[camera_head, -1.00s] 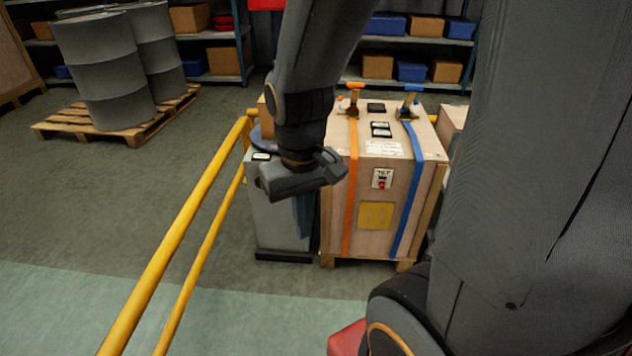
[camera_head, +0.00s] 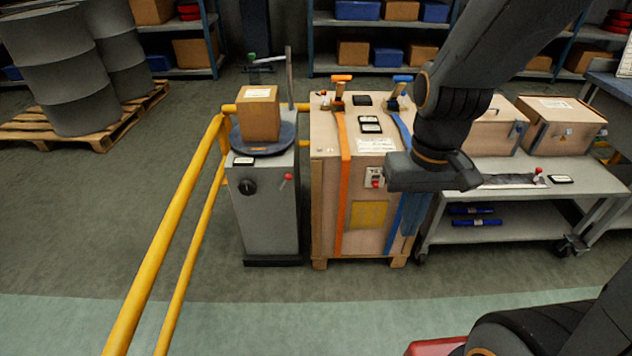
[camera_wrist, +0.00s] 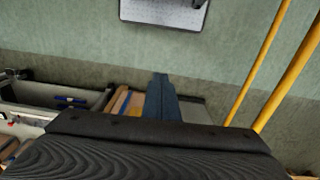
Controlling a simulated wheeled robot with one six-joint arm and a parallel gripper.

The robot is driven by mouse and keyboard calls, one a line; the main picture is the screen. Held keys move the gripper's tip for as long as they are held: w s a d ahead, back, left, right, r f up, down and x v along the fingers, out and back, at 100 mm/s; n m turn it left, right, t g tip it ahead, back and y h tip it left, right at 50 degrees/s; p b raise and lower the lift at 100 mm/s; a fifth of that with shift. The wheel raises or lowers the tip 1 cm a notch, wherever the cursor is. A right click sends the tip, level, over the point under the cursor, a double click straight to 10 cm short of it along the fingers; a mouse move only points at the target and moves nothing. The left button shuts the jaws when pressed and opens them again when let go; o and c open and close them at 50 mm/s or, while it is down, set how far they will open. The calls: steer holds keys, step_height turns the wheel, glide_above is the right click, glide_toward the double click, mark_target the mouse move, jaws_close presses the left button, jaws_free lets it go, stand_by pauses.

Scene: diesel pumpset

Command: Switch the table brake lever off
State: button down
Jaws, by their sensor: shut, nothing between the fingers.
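The grey pedestal (camera_head: 266,212) with a round turntable (camera_head: 284,138) stands left of centre in the head view, a cardboard box (camera_head: 259,112) on top. A small red-tipped lever (camera_head: 287,178) sticks out of its front at the upper right, tilted; I take it for the table brake lever. A black knob (camera_head: 247,187) is left of it. My gripper (camera_head: 412,230) points down in front of the wooden crate, right of the pedestal and apart from the lever. Its dark blue fingers (camera_wrist: 160,85) are together and empty in the wrist view. The lever cannot be made out there.
The wooden crate (camera_head: 327,205) with orange and blue straps stands close right of the pedestal. A yellow rail (camera_head: 170,245) runs along the pedestal's left. A grey cart (camera_head: 510,178) with boxes is at right. The floor in front of the pedestal is clear.

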steer(key=w+f+n+t+y+b, duration=0.1)
steer(key=w+f+n+t+b, duration=0.4)
steer(key=w+f+b, duration=0.65)
steer(key=w+f+n+t+y+b, duration=0.1)
steer(key=w+f+n+t+b, duration=0.2)
steer(key=w+f+n+b, duration=0.9)
steer(key=w+a+f+n+t+y+b, duration=0.6)
steer(key=w+a+f+n+y+b, duration=0.2)
steer(key=w+a+y+b, duration=0.3)
steer(key=shift+w+a+f+y, duration=0.3)
steer(key=shift+w+a+f, duration=0.15)
steer(key=shift+w+a, duration=0.05)
